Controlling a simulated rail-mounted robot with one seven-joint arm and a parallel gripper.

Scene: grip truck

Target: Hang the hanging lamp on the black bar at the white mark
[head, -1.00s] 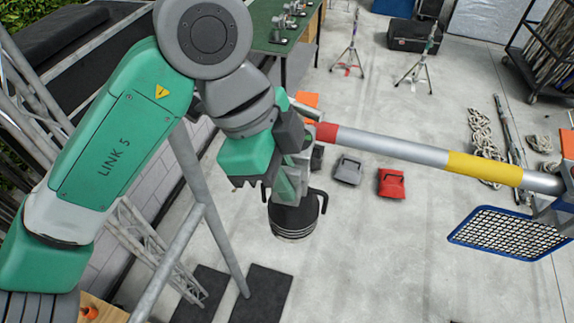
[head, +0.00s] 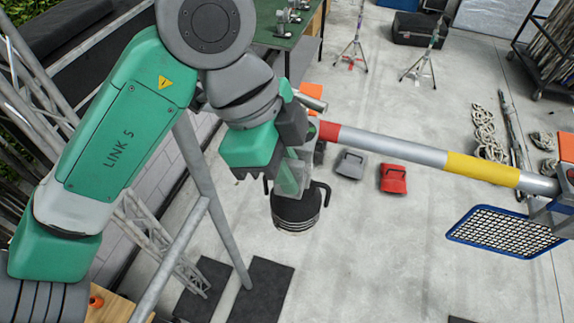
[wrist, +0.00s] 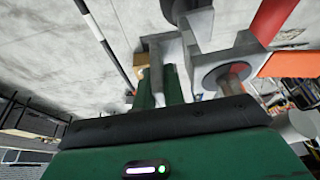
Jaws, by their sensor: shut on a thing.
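My gripper (head: 292,165) is shut on the hanging lamp, near the left end of a banded bar in the head view. The lamp (head: 296,211) has a black round body with side handles and hangs below my fingers, clear of the floor. In the wrist view my green fingers (wrist: 160,88) close on the lamp's grey clamp (wrist: 225,75). A thin black bar (wrist: 91,22) with a pale white section (wrist: 108,47) runs across the upper left there, apart from the clamp. I cannot pick out this black bar in the head view.
The grey banded bar (head: 400,151) has a red and a yellow section and lies close right of my gripper. A blue-framed mesh (head: 505,231) is at its right end. Grey truss tubes (head: 207,187) stand at left. Red (head: 393,179) and grey (head: 350,164) bags lie on the floor.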

